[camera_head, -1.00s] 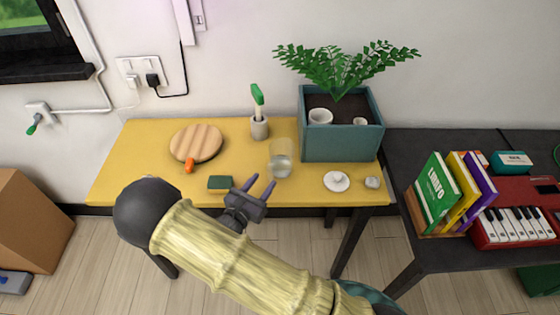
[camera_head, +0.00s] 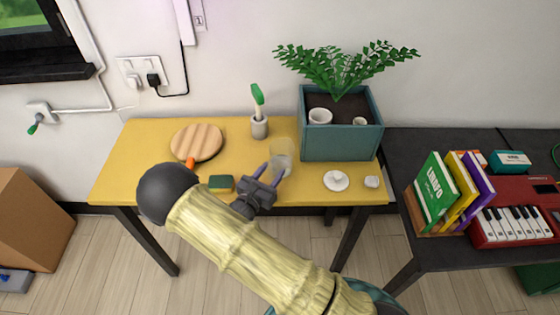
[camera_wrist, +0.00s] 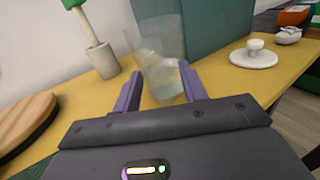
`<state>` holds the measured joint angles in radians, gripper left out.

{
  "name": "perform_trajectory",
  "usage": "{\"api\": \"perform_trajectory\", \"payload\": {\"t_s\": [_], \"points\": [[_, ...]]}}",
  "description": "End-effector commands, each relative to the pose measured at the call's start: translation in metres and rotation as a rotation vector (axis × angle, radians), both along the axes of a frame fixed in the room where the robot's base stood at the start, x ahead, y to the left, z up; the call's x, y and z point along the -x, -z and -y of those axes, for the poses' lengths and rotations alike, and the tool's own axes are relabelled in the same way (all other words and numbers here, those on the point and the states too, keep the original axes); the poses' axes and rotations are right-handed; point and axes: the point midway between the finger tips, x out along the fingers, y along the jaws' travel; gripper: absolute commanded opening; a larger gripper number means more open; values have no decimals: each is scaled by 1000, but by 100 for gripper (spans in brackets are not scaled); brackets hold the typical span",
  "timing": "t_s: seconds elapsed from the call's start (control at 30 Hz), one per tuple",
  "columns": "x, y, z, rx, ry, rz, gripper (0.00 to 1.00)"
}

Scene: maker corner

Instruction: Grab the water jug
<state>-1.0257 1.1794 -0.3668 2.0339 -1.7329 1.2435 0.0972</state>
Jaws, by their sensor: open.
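The water jug, a clear see-through vessel (camera_head: 283,152), stands upright on the yellow table (camera_head: 235,150), in front of the teal planter. It also shows in the wrist view (camera_wrist: 160,65), between and just beyond my fingers. My gripper (camera_head: 269,174) is open, with its two purple fingertips at the near side of the jug. In the wrist view my gripper (camera_wrist: 160,82) has one finger on each side of the jug's lower part. I cannot tell whether either finger touches it.
The teal planter (camera_head: 342,142) stands close behind the jug. A brush holder (camera_head: 259,127), a round wooden board (camera_head: 196,142) and a sponge (camera_head: 221,182) are to the left. A white lidded dish (camera_head: 336,181) and a small white item (camera_head: 371,182) are to the right.

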Motion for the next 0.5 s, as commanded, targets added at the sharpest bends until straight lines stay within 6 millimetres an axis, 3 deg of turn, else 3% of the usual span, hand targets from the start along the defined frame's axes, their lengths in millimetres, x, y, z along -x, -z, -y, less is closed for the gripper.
{"api": "perform_trajectory", "payload": {"t_s": [0.2, 0.43, 0.5], "points": [[0, 0, 0, 0, 0, 0, 42], [0, 0, 0, 0, 0, 0, 0], [0, 0, 0, 0, 0, 0, 0]]}}
